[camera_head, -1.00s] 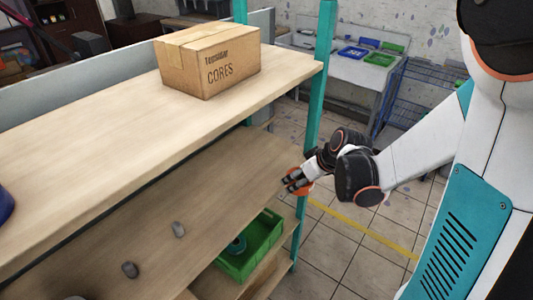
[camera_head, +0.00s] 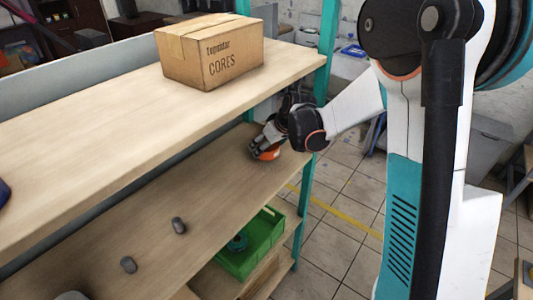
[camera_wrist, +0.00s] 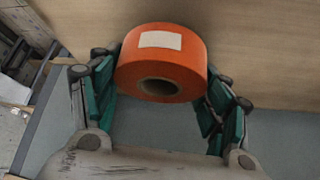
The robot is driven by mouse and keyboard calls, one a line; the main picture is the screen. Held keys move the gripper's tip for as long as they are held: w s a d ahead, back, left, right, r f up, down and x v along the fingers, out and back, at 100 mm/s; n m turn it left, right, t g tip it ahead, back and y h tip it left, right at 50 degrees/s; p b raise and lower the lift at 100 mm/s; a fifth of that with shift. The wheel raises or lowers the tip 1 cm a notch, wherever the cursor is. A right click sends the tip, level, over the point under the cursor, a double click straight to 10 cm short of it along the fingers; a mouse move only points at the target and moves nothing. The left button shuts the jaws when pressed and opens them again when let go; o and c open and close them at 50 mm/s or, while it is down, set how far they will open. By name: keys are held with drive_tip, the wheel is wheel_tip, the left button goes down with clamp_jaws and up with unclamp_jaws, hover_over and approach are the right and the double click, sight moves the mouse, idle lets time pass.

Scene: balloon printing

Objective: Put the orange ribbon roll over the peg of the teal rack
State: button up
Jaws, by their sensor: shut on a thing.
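The orange ribbon roll (camera_wrist: 160,60) has a pale label on its side and a hollow core facing the wrist camera. My gripper (camera_wrist: 160,85) is shut on it, with a green-padded finger on each side. In the head view the roll (camera_head: 268,154) is partly hidden by my gripper (camera_head: 262,148), over the far right end of the rack's middle shelf. Whether the roll touches the shelf cannot be told. The teal rack (camera_head: 306,190) has short grey pegs on that shelf: one (camera_head: 179,226) nearer the roll, another (camera_head: 129,265) further front-left. Both are bare and apart from the roll.
A cardboard box marked CORES (camera_head: 210,55) sits on the top shelf (camera_head: 90,130), which overhangs the middle shelf (camera_head: 215,195). A green crate (camera_head: 262,250) stands below. The middle shelf is clear between the roll and the nearer peg.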

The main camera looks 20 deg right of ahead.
drive_tip(key=shift+w+f+b, duration=0.1)
drive_tip(key=shift+f+b, duration=0.4)
drive_tip(key=shift+f, duration=1.3)
drive_tip(key=shift+f, duration=0.15)
drive_tip(key=o, duration=1.1)
